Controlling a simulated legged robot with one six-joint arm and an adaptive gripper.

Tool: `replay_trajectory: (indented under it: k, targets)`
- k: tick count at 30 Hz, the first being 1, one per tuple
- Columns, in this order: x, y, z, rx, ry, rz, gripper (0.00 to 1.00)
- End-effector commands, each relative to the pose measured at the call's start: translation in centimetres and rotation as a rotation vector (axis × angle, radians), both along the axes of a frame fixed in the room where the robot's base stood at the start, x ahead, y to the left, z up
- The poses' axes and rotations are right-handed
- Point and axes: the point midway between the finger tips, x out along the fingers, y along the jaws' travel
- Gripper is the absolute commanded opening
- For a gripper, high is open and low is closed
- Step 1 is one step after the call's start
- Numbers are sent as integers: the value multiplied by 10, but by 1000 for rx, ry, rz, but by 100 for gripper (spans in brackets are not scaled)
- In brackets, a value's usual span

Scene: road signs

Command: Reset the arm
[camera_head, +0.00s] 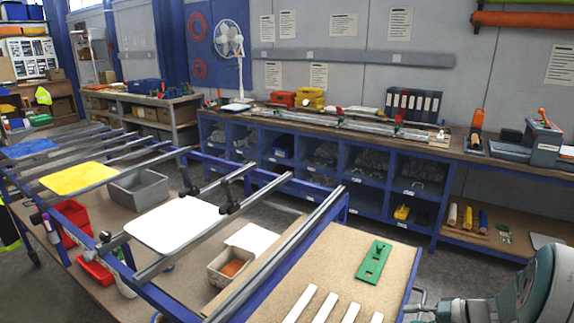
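My arm and my gripper cannot be made out in the head view, so I cannot see the arm's pose or whether the gripper holds anything. A white sign plate (178,224), a yellow plate (78,179) and a blue plate (29,148) lie on the metal rails of a long blue-framed bench. A green slotted plate (374,262) and several white strips (323,308) lie on the wooden board at the near end of the bench.
A teal machine (535,288) stands at the lower right corner. A grey bin (139,189), a white box (231,266) and red bins (70,217) sit below the rails. A blue shelved workbench (340,183) and white fan (229,42) stand behind. Open floor (395,235) lies between benches.

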Motion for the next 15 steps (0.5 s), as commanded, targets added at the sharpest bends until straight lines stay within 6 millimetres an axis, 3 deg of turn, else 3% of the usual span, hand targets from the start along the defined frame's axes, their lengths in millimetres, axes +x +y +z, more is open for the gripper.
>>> replay_trajectory:
  k: [1,6,15]
  targets:
    - [-3,18,15,-41,19,45,54]
    - [-23,67,48,-181,93,159,54]
    - [-74,132,94,-469,155,287,54]
